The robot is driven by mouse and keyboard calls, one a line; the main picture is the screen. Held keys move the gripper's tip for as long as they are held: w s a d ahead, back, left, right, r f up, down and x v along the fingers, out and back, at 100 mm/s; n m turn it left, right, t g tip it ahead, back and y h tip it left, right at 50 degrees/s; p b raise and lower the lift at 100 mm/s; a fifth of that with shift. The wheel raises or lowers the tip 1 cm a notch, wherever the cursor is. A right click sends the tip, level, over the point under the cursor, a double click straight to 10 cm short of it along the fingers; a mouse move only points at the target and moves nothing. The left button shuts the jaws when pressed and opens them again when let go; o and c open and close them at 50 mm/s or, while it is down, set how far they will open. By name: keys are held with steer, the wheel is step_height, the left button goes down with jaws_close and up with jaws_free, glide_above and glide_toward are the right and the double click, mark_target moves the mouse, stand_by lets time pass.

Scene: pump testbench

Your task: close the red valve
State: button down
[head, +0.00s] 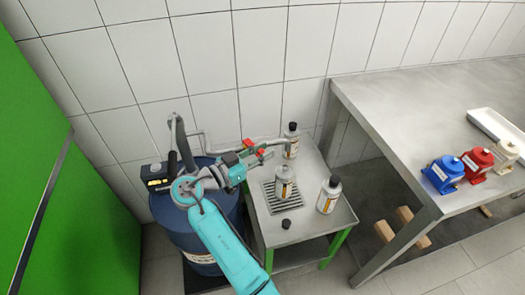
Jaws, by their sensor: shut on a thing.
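The red valve (249,143) sits on a grey pipe above the small steel table. Its red parts show just beyond the end of my teal arm. My gripper (254,159) is at the valve, shut on it. The fingers are small in this view and partly overlap the red parts, so the exact grip and the handle's angle are hard to tell.
A blue drum (203,243) stands left of the small table (260,222). A bottle (285,183) stands on the drain grate, another (329,194) to its right, a third (291,141) behind. A black cap (286,224) lies in front. A workbench (405,110) holds coloured pumps.

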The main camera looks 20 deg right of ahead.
steer(key=c, duration=0.9)
jaws_free()
steer(key=shift+c, duration=0.2)
steer(key=v, duration=1.2)
steer(key=shift+f, duration=0.1)
